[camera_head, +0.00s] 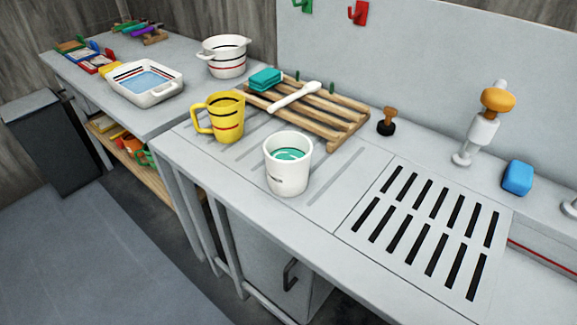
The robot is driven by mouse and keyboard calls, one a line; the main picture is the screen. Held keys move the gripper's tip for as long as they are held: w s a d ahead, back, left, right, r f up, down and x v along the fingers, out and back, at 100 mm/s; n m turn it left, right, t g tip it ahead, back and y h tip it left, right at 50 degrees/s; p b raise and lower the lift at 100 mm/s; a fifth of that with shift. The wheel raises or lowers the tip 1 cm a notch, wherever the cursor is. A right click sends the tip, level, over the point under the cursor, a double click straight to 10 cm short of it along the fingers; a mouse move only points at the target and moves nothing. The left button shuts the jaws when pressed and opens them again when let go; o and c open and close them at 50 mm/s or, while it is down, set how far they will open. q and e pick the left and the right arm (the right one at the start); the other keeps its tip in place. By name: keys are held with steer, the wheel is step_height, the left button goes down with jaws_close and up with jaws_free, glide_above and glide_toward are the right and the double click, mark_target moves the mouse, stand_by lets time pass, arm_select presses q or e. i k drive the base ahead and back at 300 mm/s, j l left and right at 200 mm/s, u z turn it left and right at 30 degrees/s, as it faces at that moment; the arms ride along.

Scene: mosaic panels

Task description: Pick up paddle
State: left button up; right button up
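A white, long-handled utensil (293,98), which looks like the paddle, lies slantwise on a wooden slatted rack (345,123) on the counter. Its one end is near the left edge of the rack, and the other points up and right. A teal block or folded sponge (265,79) sits on the rack just behind it. Neither my left nor my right gripper shows in the head view.
A yellow mug (219,119) and a white cup with teal liquid (287,165) stand in front of the rack. A white pot (223,58) and a white basin (146,84) are at the left. A slotted drain panel (420,235), brown-and-black stopper (386,121) and blue sponge (517,178) are at right.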

mark_target(296, 96)
steer(key=i+j, duration=0.15)
steer(key=j, duration=0.25)
steer(key=i+j+z, duration=0.1)
steer(key=j, duration=0.25)
steer(key=i+j, duration=0.15)
steer(key=j, duration=0.25)
